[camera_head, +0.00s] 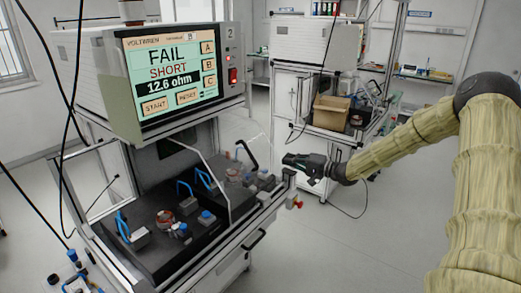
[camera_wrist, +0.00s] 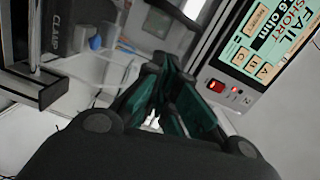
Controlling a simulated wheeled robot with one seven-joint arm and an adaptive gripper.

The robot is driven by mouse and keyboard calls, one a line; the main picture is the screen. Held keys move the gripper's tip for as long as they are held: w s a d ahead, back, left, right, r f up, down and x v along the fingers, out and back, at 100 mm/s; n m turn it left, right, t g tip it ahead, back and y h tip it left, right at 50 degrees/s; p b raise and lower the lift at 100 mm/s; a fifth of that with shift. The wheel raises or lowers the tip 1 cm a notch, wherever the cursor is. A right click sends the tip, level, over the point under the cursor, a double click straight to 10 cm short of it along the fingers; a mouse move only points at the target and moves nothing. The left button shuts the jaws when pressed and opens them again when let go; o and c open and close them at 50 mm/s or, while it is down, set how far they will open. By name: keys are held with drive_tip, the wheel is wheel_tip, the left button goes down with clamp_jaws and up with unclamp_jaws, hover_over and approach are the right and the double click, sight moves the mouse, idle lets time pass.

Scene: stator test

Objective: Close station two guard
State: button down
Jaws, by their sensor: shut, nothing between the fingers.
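Station two is the bench tester (camera_head: 170,75) marked "2", its screen reading FAIL, SHORT, 12.6 ohm. Below it is a dark fixture bed (camera_head: 160,255). A clear guard with a pale frame edge (camera_head: 217,180) shows at the right of the bed; its exact position is hard to tell. A black bent handle (camera_head: 248,153) stands at the bed's right end. My gripper (camera_head: 286,159) is shut and empty, just right of that handle, with a small apparent gap. In the wrist view, the closed fingers (camera_wrist: 160,62) point toward the station; the guard is not clear there.
Blue-handled clamps (camera_head: 125,228) and copper-coloured stators (camera_head: 165,217) sit on the bed. A red switch (camera_wrist: 215,86) is beside the screen. A second station (camera_head: 300,42) and cardboard box (camera_head: 331,112) stand behind. Cables hang at left.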

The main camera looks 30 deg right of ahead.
drive_tip(key=w+a+p, duration=0.1)
drive_tip(key=w+a, duration=0.1)
drive_tip(key=w+a+p, duration=0.2)
drive_tip(key=w, duration=0.1)
drive_tip(key=w+a+p, duration=0.1)
drive_tip(key=w+a, duration=0.1)
drive_tip(key=w, duration=0.1)
drive_tip(key=shift+a+r, duration=0.4)
drive_tip(key=shift+a+f, duration=0.1)
drive_tip(key=shift+f, duration=0.1)
idle(0.5)
drive_tip(key=shift+a, duration=0.1)
